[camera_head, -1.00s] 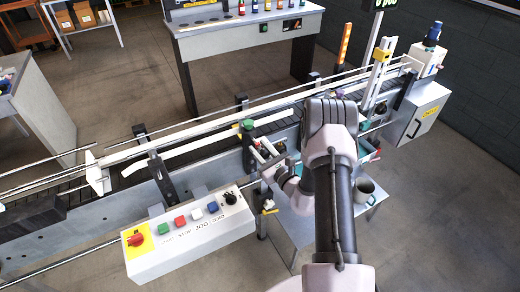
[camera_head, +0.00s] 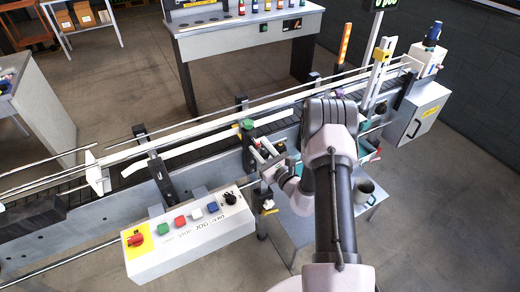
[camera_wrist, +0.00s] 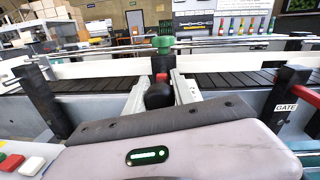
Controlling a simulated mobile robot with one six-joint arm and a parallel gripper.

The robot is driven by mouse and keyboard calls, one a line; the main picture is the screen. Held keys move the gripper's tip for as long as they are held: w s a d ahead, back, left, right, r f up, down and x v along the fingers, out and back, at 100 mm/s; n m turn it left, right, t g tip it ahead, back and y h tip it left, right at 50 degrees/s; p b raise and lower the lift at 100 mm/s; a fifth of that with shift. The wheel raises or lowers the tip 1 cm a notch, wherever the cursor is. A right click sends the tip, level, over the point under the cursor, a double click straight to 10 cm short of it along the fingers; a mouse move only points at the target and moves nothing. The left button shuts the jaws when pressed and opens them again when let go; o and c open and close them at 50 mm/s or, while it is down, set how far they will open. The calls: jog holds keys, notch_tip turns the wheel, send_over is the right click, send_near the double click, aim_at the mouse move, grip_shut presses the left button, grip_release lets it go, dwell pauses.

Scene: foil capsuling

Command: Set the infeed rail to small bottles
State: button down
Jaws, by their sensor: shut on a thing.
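The infeed rail (camera_head: 185,150) is a pale strip along the near side of the dark conveyor belt, carried on black brackets. It also shows in the wrist view (camera_wrist: 95,68). A green knob (camera_head: 247,124) stands on a bracket at the rail; it is upright just beyond my fingers in the wrist view (camera_wrist: 163,44). My gripper (camera_head: 263,152) is at the conveyor's near side, below the green knob. In the wrist view its two pale fingers (camera_wrist: 160,88) are closed on a round black knob (camera_wrist: 159,96). A small red part shows behind that knob. Its shaft is hidden.
A control box (camera_head: 190,235) with coloured buttons and a red switch is left of my gripper. A black post labelled GATE (camera_wrist: 285,100) stands at right in the wrist view. A workbench (camera_head: 245,40) stands behind.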

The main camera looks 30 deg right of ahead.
dwell(0.5)
jog(key=shift+w, duration=0.6)
jog(key=c, duration=1.1)
grip_release()
jog(key=shift+a, duration=0.1)
jog(key=s, duration=0.5)
jog(key=s+d, duration=0.1)
jog(key=s, duration=0.5)
jog(key=s+d, duration=0.1)
jog(key=s, duration=0.5)
jog(key=shift+s+b, duration=0.2)
jog(key=shift+b, duration=0.1)
